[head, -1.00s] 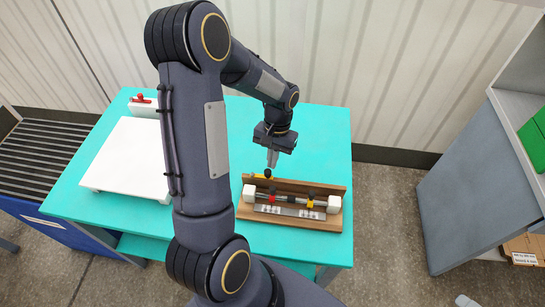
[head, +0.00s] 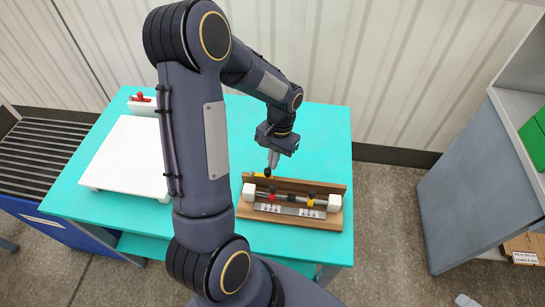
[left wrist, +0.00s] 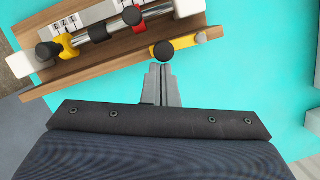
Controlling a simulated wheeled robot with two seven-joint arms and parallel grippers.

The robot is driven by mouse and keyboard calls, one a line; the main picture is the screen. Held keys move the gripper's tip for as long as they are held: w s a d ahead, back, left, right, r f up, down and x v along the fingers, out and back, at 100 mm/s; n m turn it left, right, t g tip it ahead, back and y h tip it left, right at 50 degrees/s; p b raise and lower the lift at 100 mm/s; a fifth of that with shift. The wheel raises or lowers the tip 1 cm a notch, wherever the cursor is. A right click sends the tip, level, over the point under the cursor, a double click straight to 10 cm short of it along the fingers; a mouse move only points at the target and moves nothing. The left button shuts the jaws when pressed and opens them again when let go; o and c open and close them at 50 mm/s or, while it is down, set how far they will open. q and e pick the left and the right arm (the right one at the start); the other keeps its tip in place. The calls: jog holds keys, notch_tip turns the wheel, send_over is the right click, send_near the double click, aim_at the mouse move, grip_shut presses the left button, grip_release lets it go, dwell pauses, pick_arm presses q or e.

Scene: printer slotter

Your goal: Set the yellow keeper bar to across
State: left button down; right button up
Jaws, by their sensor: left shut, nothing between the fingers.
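The yellow keeper bar (left wrist: 185,42) has a round black knob (left wrist: 163,50) at one end and a small grey pin near the other. It lies along the top edge of the wooden back board (left wrist: 120,52), and it also shows small in the head view (head: 260,177). My left gripper (left wrist: 161,66) is shut and empty. Its fingertips are right beside the knob; I cannot tell whether they touch it. In the head view, the left gripper (head: 272,163) points down at the knob from behind the board. My right gripper is not in view.
The wooden fixture carries a metal rod between white end blocks (head: 334,203), with a red clip (head: 272,194) and a yellow clip (head: 311,198). A white panel (head: 125,160) lies left on the turquoise table (head: 230,108). The table behind the fixture is clear.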

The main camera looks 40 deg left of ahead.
pick_arm(q)
jog(key=m, duration=0.1)
jog(key=s+d+m+y+b, duration=0.1)
jog(key=m, duration=0.1)
jog(key=shift+s+d+m, duration=0.15)
jog(key=shift+s+m, duration=0.1)
jog(key=shift+m, duration=0.05)
jog(key=shift+s+d+m+y+b, duration=0.25)
jog(key=shift+s+m, duration=0.3)
jog(key=shift+m, duration=0.45)
jog(key=shift+s+d+m+y+b, duration=0.2)
jog(key=shift+s+m, duration=0.3)
jog(key=shift+m, duration=0.5)
jog(key=shift+a, duration=0.1)
jog(key=shift+w+a, duration=0.4)
jog(key=shift+a, duration=0.25)
